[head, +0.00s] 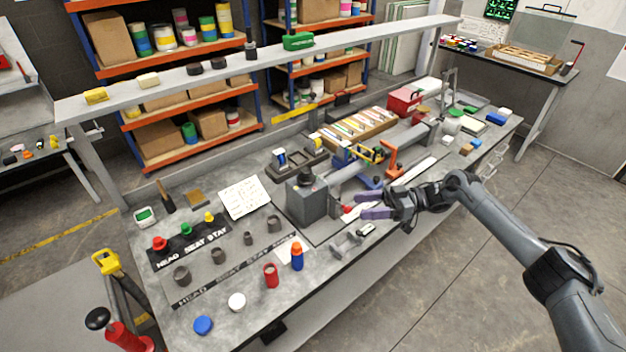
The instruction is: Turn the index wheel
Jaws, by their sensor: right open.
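A grey block-shaped machine (311,205) with a dark knob on top stands mid-bench. A grey cylinder (347,175) extends from it to the back right. I cannot clearly make out the index wheel; it may be part of this machine. A small red part (347,210) shows at the machine's right. My right gripper (366,206) comes in from the right, with purple fingertips pointing left, just right of the machine. It is open, with nothing seen between its fingers. I cannot tell if it touches anything. My left gripper is not in view.
Red, green and yellow knobs (160,243) and several grey cups line the bench's left. A red bottle (271,275) and blue-orange bottle (297,257) stand in front. A long tray (353,128) and red box (404,102) are behind. A grey shelf (220,70) spans the back.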

